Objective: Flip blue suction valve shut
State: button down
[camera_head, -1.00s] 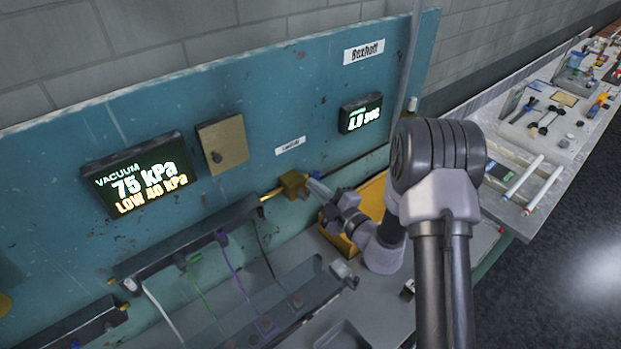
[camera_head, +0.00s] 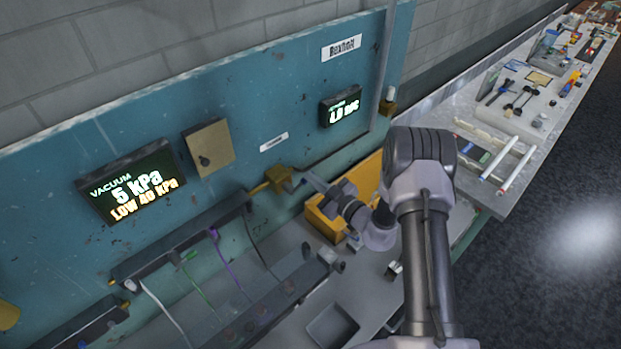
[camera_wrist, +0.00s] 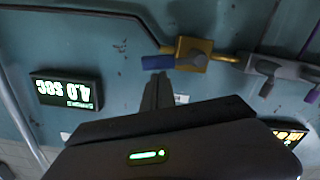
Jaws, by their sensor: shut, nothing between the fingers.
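The suction valve has a brass body (camera_head: 279,174) on the teal panel, at the right end of the dark manifold. In the wrist view, which is upside down, the brass body (camera_wrist: 197,56) is at upper centre. The blue lever (camera_wrist: 158,62) points left from it there, roughly parallel to its pipe. In the head view the lever is too small to make out clearly. My gripper (camera_head: 308,178) is shut and empty, just right of the valve. In the wrist view my fingertips (camera_wrist: 158,76) are just below the lever; I cannot tell whether they touch it.
A vacuum display (camera_head: 132,188) reads 5 kPa, with LOW 40 kPa beneath. A smaller timer display (camera_head: 340,107) is at the right. The dark manifold (camera_head: 182,240) with coloured tubes runs along the panel. A yellow bin (camera_head: 330,222) stands below my wrist.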

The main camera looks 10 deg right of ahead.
jog(key=shift+w+d+f+b, duration=0.25)
jog(key=shift+f+b, duration=0.1)
jog(key=shift+f, duration=0.15)
jog(key=shift+s+f, duration=0.15)
jog(key=shift+f, duration=0.05)
dwell(0.4)
notch_tip(320, 180, up, 5)
jog(key=p, duration=0.4)
jog(key=b+v, duration=0.2)
jog(key=v, duration=0.8)
jog(key=shift+s+d+f, duration=0.2)
jog(key=shift+d+f, duration=0.05)
jog(key=shift+f, duration=0.2)
jog(key=shift+d, duration=0.1)
